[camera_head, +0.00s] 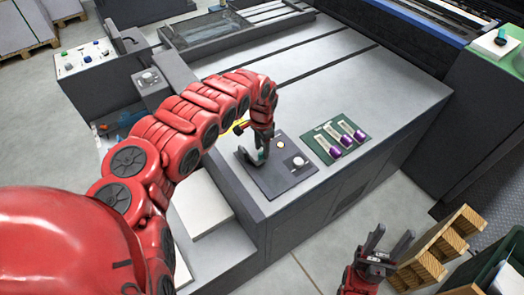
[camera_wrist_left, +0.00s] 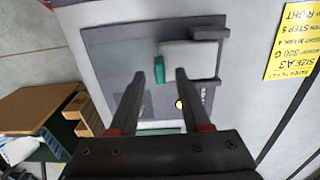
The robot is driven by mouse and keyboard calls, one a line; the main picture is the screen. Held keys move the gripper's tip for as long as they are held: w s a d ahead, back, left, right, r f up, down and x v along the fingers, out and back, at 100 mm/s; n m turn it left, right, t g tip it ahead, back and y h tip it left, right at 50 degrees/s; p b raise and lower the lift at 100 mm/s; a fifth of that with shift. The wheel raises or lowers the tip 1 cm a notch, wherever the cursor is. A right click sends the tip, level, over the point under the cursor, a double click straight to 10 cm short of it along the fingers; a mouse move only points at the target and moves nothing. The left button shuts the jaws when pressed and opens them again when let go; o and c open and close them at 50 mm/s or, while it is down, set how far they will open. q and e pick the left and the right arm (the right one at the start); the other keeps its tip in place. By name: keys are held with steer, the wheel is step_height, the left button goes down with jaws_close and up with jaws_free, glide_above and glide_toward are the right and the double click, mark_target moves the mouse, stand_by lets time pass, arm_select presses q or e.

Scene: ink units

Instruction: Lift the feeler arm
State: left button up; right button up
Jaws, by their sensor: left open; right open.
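What looks like the feeler arm is a pale grey block (camera_wrist_left: 190,55) with a green tab (camera_wrist_left: 159,69) on its left end and a dark bracket at its right. It sits over a dark grey panel (camera_wrist_left: 110,50). My left gripper (camera_wrist_left: 160,78) is open, with the green tab between its fingertips in the left wrist view; I cannot tell if they touch it. In the head view my left gripper (camera_head: 262,150) is low over the left of the panel (camera_head: 277,182) and hides most of the arm. My right gripper (camera_head: 385,243) is open and empty, off the machine's front right.
A knob (camera_head: 298,161) and a pale round button (camera_head: 280,144) stand on the panel. A green board (camera_head: 325,153) with purple-ended pieces lies to its right. A yellow label (camera_wrist_left: 292,40) is beside the panel.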

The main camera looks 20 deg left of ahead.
mark_target(256, 152)
arm_select(q)
steer(key=shift+f, duration=1.35)
jaws_close()
stand_by(0.5)
